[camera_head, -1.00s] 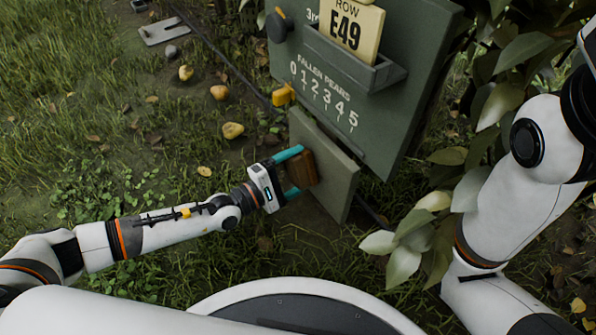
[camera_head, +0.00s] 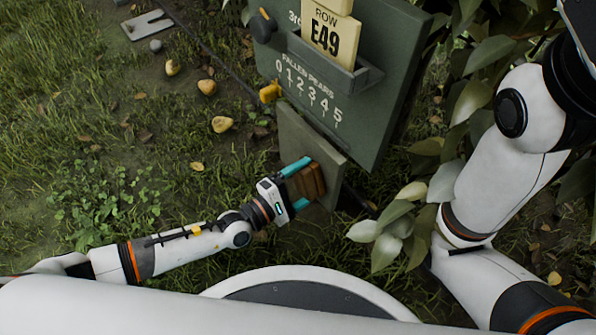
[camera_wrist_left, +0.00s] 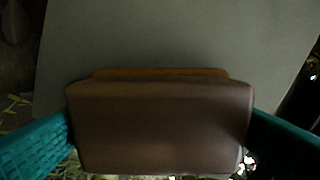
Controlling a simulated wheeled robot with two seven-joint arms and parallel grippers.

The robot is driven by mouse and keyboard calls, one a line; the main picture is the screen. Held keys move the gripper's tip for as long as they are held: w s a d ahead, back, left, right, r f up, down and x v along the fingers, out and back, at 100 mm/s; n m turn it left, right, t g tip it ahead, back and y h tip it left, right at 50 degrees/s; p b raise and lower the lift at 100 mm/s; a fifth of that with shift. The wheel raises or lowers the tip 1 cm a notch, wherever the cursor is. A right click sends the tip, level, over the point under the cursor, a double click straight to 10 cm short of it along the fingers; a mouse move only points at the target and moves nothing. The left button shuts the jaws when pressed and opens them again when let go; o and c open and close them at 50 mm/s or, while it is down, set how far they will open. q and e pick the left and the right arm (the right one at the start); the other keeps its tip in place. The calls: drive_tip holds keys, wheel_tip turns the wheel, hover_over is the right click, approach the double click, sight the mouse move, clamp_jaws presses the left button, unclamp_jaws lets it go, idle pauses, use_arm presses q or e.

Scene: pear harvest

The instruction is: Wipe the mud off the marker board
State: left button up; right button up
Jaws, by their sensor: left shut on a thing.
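My left gripper (camera_head: 307,183) is shut on a brown block (camera_head: 314,180), held between its teal fingers. The block is at the lower part of a small grey-green panel (camera_head: 302,136), which hangs below the larger marker board (camera_head: 375,115). In the left wrist view, the block (camera_wrist_left: 160,125) hides the middle of the panel (camera_wrist_left: 180,35), with a thin orange-brown strip at its far edge. I cannot tell whether it touches the panel. The visible part of the panel looks plain, and I see no clear mud on it. My right gripper is out of view.
Several pears (camera_head: 222,124) lie on the grass at left. Leafy branches (camera_head: 395,225) crowd the right side.

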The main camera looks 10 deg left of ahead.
use_arm(q)
drive_tip(key=shift+s+d+r, duration=0.1)
drive_tip(key=shift+s+d, duration=0.3)
drive_tip(key=shift+d, duration=0.05)
drive_tip(key=shift+a, duration=0.1)
